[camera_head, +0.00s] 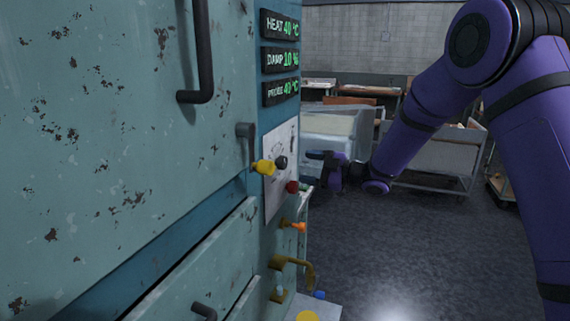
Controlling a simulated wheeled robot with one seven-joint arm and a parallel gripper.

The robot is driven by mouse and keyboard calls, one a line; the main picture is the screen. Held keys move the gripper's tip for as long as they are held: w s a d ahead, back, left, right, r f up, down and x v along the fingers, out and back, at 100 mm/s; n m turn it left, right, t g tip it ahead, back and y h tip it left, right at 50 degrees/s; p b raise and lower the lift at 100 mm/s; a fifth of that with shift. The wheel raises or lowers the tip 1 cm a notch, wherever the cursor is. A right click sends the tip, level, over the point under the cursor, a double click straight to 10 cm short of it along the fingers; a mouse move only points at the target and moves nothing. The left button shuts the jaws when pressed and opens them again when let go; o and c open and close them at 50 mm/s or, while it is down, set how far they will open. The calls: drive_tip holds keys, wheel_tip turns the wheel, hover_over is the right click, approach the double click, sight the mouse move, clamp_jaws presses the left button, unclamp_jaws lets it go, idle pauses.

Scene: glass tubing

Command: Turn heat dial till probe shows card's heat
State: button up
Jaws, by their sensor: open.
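The heat display (282,26) glows green and reads HEAT 40 °C. The probe display (281,90) reads PROBE 40 °C. Below them, a pale panel or sheet (284,140) carries faint markings too small to read. A black knob (281,162), a yellow knob (264,167) and a red knob (292,187) stick out around it; I cannot tell which is the heat dial. No card with a readable heat value shows. My gripper (313,170) is open just right of the black and red knobs, pointing left, apparently apart from them.
The damp display (280,58) reads 10 %. The worn green cabinet (130,110) fills the left, with a dark door handle (202,60). An orange knob (297,227) and a brass pipe (298,264) stick out lower down. Carts (435,160) stand behind; the floor (410,240) at right is clear.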

sight(285, 163)
drive_tip(key=x, duration=0.7)
drive_tip(key=shift+w+a, duration=0.1)
drive_tip(key=shift+a, duration=0.2)
drive_tip(key=c, duration=0.9)
